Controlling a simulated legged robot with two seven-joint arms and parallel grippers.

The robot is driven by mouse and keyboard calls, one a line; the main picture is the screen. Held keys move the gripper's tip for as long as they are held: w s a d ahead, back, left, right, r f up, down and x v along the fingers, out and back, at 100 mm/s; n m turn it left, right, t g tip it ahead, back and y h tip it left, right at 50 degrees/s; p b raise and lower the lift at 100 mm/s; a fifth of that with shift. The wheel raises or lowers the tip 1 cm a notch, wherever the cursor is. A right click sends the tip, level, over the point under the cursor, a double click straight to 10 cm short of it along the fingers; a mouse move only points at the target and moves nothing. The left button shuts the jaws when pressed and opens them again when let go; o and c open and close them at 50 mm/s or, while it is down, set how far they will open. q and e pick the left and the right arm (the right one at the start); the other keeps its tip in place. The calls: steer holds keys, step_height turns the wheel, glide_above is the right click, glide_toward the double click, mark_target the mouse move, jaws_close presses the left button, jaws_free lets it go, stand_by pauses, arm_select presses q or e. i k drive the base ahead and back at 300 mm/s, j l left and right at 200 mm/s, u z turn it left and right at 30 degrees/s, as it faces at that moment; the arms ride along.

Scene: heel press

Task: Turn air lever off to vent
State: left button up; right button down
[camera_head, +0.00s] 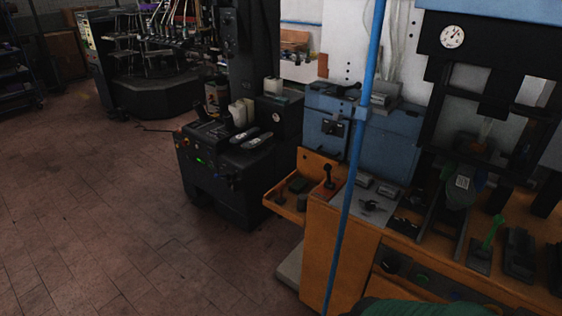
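I cannot tell for sure which part is the air lever. A vertical blue pipe (347,200) with a lighter blue fitting (361,113) runs down in front of the orange bench. A black lever with a round knob (328,175) stands upright on a red plate on the bench's left part. A green handle (493,232) rises, slightly tilted, from a dark base on the right of the bench. A round white gauge (452,37) sits on the tall black press frame. Neither of my grippers is in view.
The orange bench (325,255) has an open tray (288,205) at its left. A black machine (225,180) stands further left, with a blue cabinet (340,145) behind the bench. The tiled floor (110,220) at left is clear. A dark green shape cuts into the bottom right.

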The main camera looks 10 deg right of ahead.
mark_target(328, 167)
steer(key=i+j, duration=0.75)
